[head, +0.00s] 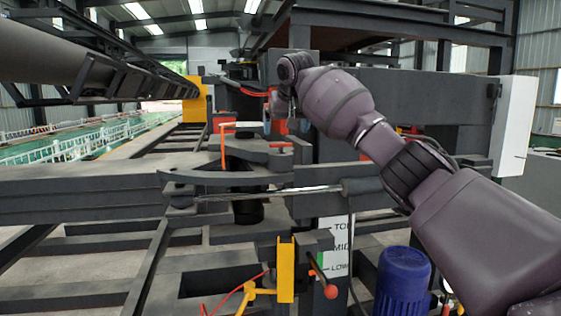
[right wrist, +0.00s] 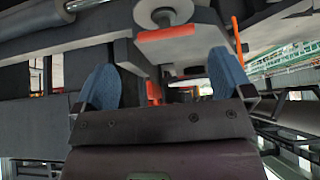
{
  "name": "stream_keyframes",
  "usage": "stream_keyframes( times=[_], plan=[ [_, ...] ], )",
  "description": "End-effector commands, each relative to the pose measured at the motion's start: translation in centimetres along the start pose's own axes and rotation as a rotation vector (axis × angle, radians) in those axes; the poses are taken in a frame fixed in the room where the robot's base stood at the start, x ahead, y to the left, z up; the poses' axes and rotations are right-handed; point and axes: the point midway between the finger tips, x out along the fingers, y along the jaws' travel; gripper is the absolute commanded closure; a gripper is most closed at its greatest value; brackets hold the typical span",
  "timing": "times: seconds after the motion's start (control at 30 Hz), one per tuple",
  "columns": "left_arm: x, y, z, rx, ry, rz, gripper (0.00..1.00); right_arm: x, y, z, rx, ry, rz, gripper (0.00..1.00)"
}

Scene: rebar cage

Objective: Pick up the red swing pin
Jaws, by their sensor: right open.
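A small red bar (head: 281,145), which looks like the handle of the red swing pin, lies across the top of a dark grey swing plate (head: 240,155) in the head view. In the right wrist view a red bar (right wrist: 166,33) sits against a round grey fitting, above and just beyond my fingertips. My right gripper (right wrist: 165,75) is open, its two blue fingers apart with nothing held between them. In the head view the right arm reaches in from the right, its hand above and behind the red bar and partly hidden. My left gripper is out of view.
An upright orange rod (head: 223,148) stands left of the bar. A silver cylinder rod (head: 265,193) runs below the plate. A yellow bracket (head: 286,270), a red ball-ended lever (head: 330,290) and a blue motor (head: 402,280) are lower down. Dark steel beams surround the arm.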

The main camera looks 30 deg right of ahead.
Motion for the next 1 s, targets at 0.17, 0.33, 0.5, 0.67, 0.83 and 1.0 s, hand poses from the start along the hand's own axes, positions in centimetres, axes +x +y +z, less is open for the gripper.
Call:
stream_keyframes(
  times=[0.17, 0.33, 0.5, 0.67, 0.83, 1.0],
  plan=[
    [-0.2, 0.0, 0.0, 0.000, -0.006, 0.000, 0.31, 1.0, -0.2, 0.2, -0.001, -0.001, 0.001, 0.02],
    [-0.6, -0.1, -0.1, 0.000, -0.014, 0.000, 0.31, 3.3, -0.8, 0.7, -0.002, -0.003, 0.001, 0.02],
    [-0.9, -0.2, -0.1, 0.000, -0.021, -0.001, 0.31, 5.0, -0.8, 0.7, -0.001, -0.001, -0.001, 0.02],
    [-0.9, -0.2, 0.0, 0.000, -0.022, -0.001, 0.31, 5.5, -0.8, 0.7, 0.000, 0.000, -0.001, 0.02],
    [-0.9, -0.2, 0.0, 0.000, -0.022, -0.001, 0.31, 5.5, -0.8, 0.7, 0.000, 0.000, -0.001, 0.05],
    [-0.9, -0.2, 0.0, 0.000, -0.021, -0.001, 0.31, 5.5, -0.8, 0.7, 0.000, 0.001, -0.001, 0.31]
  ],
)
